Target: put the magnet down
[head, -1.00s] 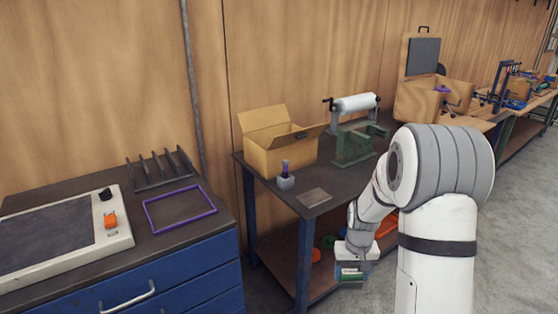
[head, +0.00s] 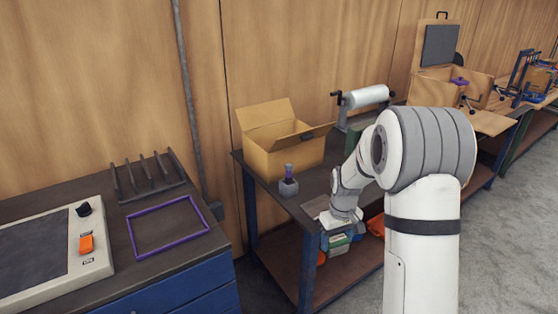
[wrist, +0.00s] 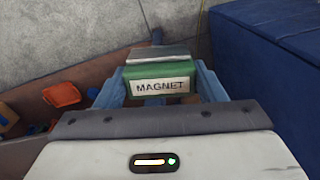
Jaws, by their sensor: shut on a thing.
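The magnet is a green block with a white label reading MAGNET and a grey metal face (wrist: 162,84). In the wrist view it sits between the two blue-grey fingers of my gripper (wrist: 160,88), which is shut on it. In the head view my gripper (head: 336,242) hangs at the front edge of the dark workbench (head: 283,200), with the green magnet (head: 338,240) at its lower end, partly hidden by the arm. The magnet appears to be off any surface.
A lower shelf (head: 320,288) holds orange items. A blue drawer cabinet (head: 190,290) with a purple frame (head: 167,226) stands left.

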